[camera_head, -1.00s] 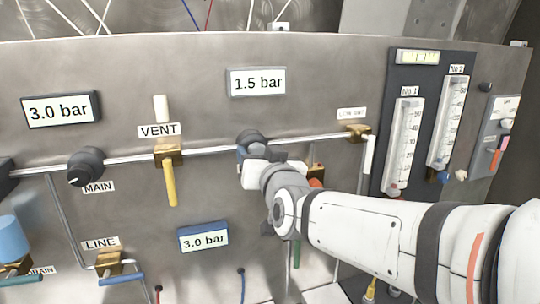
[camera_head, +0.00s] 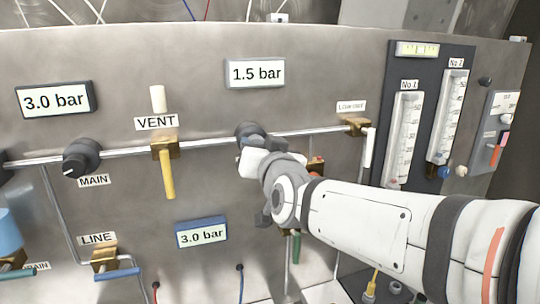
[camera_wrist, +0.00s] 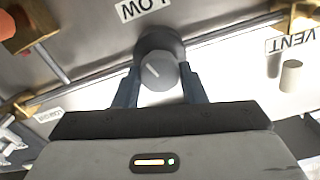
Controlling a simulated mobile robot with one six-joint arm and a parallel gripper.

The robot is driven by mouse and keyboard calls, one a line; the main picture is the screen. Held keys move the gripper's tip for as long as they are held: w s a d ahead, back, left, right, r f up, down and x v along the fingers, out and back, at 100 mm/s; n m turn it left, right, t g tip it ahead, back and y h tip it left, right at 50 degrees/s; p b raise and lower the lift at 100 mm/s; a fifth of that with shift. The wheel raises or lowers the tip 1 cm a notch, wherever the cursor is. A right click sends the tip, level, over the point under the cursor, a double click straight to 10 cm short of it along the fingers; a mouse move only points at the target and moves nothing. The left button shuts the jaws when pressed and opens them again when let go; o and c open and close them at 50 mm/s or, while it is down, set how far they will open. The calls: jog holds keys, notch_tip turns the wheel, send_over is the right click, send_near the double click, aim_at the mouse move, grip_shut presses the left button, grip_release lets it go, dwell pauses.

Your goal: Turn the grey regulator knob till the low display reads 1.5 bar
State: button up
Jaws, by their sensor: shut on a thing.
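The grey regulator knob (camera_wrist: 160,68) sits between my gripper's (camera_wrist: 158,78) two blue-grey fingers in the wrist view, with a pale pointer line on its face. A "LOW" label (camera_wrist: 145,8) shows beside it, upside down. My gripper is shut on the knob. In the head view the knob (camera_head: 248,133) is partly hidden behind my gripper (camera_head: 256,150). The display above it (camera_head: 256,74) reads 1.5 bar.
The upper left display (camera_head: 55,100) and the lower blue-framed display (camera_head: 202,233) read 3.0 bar. The MAIN knob (camera_head: 82,160) and yellow VENT lever (camera_head: 167,175) lie left of my gripper. Flow tubes (camera_head: 405,138) stand to the right. A pipe runs along the panel.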

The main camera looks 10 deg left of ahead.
jog(key=o, duration=1)
jog(key=shift+d, duration=0.1)
jog(key=v, duration=0.7)
jog(key=shift+s+d+b, duration=0.15)
jog(key=shift+s+b, duration=0.15)
jog(key=shift+b, duration=0.1)
jog(key=shift+f, duration=0.1)
